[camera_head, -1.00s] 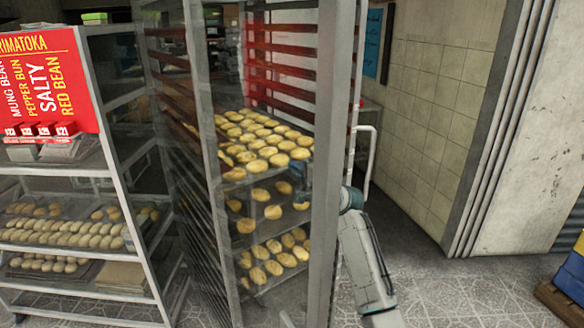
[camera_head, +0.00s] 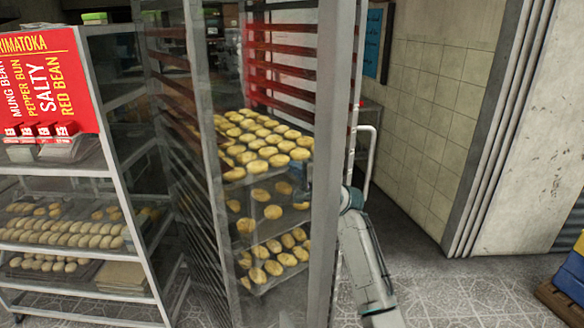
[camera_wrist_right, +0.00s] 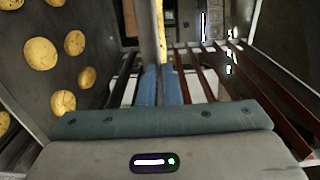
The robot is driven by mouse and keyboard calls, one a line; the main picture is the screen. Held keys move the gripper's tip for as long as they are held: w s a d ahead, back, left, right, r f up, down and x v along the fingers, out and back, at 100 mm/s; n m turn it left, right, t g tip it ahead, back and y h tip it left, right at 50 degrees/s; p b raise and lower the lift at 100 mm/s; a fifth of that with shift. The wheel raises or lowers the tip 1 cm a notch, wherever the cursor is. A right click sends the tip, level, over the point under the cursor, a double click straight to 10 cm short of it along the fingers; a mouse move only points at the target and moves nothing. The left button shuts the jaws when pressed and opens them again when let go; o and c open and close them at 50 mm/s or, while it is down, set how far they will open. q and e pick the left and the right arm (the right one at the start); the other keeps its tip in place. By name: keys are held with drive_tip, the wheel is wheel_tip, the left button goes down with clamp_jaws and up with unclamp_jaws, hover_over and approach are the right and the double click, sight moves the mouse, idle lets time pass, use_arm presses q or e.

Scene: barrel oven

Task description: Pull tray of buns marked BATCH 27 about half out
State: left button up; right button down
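A tall grey rack holds several trays of round golden buns. The upper tray of buns (camera_head: 262,140) is full, a sparser tray (camera_head: 266,204) is below it, and another tray (camera_head: 274,264) is lower still. I cannot read any BATCH 27 mark. My right gripper (camera_head: 300,178) is inside the rack at the right front corner of the upper tray, partly hidden by the rack post. In the right wrist view my two blue fingers (camera_wrist_right: 160,84) are close together on a thin tray edge (camera_wrist_right: 150,30); the sparser tray (camera_wrist_right: 75,85) lies beside them. My left gripper is not in view.
The rack's front post (camera_head: 332,150) stands just left of my right forearm. Red-brown shelf rails (camera_wrist_right: 205,85) run past the fingers. A shelf unit (camera_head: 80,190) with buns and a red sign (camera_head: 45,85) stands left. Tiled floor (camera_head: 450,285) is clear at right.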

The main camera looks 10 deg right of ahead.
drive_tip(key=p+v, duration=1.2)
drive_tip(key=v, duration=1.5)
drive_tip(key=c, duration=1.6)
unclamp_jaws()
drive_tip(key=shift+d+f, duration=0.1)
drive_tip(key=shift+d, duration=0.05)
drive_tip(key=shift+o, duration=0.2)
